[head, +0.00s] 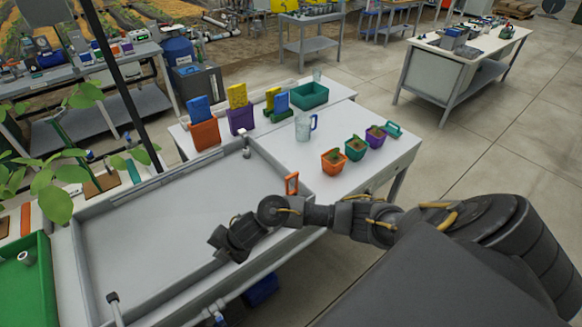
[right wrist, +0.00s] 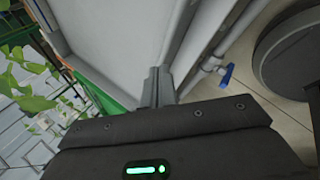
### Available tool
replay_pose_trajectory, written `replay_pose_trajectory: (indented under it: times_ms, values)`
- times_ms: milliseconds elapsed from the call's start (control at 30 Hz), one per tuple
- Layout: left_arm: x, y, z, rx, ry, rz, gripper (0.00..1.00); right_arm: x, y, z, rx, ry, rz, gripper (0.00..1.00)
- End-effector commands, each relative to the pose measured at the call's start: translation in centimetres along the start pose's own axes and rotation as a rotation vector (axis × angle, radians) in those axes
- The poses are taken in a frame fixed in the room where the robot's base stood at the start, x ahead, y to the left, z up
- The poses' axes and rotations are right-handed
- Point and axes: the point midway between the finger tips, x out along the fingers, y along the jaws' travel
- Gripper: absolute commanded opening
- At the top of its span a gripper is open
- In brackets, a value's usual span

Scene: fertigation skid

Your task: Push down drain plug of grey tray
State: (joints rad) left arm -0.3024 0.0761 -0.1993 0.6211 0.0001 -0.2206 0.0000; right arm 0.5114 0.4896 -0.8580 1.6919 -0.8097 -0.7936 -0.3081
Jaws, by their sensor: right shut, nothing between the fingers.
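The grey tray (head: 150,235) is a wide shallow basin with a raised rim, filling the left middle of the head view. A short upright stem with a dark cap (head: 113,298) stands at its near left end. A fitting with a white cap (head: 245,145) stands at its far corner. I cannot tell for certain which is the drain plug. My right gripper (head: 224,247) is shut and empty above the tray's near right side, apart from both fittings. Its closed fingers (right wrist: 158,87) show in the right wrist view against the tray (right wrist: 110,35). My left gripper is out of view.
A green tray (head: 40,290) with a white fitting (head: 25,257) lies at the left, near leafy plants. An orange handle-shaped part (head: 291,183) stands at the grey tray's right rim. The white table (head: 280,155) holds a jug (head: 305,126) and several coloured pots. A blue valve handle (right wrist: 226,75) sits below the rim.

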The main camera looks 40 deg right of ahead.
Motion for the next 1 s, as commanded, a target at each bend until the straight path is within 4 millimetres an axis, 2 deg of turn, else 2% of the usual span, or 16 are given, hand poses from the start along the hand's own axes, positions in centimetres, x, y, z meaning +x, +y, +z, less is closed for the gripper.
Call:
replay_pose_trajectory:
  times_ms: [33,133,200,300,433,500,600,700,800,1000]
  values:
    - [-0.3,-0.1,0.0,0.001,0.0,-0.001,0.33,-0.7,1.0,3.5,-0.125,-0.027,-0.048,0.0]
    - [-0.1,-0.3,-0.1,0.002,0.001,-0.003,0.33,-2.2,0.9,10.2,-0.301,-0.048,-0.182,0.0]
    - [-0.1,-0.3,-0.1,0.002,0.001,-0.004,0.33,-4.1,0.8,14.7,-0.365,-0.06,-0.27,0.0]
    - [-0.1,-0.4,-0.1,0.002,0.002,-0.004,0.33,-7.6,0.6,20.2,-0.406,-0.076,-0.381,0.0]
    - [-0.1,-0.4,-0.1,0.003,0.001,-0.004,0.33,-12.5,0.4,25.7,-0.406,-0.089,-0.487,0.0]
    - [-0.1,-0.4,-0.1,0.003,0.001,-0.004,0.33,-14.8,0.2,27.7,-0.393,-0.091,-0.527,0.0]
    - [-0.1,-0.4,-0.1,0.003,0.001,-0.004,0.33,-17.5,0.1,29.7,-0.372,-0.093,-0.566,0.0]
    - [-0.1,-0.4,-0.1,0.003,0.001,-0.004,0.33,-19.1,-0.1,30.8,-0.357,-0.091,-0.588,0.0]
    - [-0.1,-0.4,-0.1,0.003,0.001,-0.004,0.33,-19.9,-0.2,31.2,-0.348,-0.089,-0.599,0.0]
    - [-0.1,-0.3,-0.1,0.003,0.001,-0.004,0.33,-20.0,-0.2,31.3,-0.346,-0.088,-0.601,0.0]
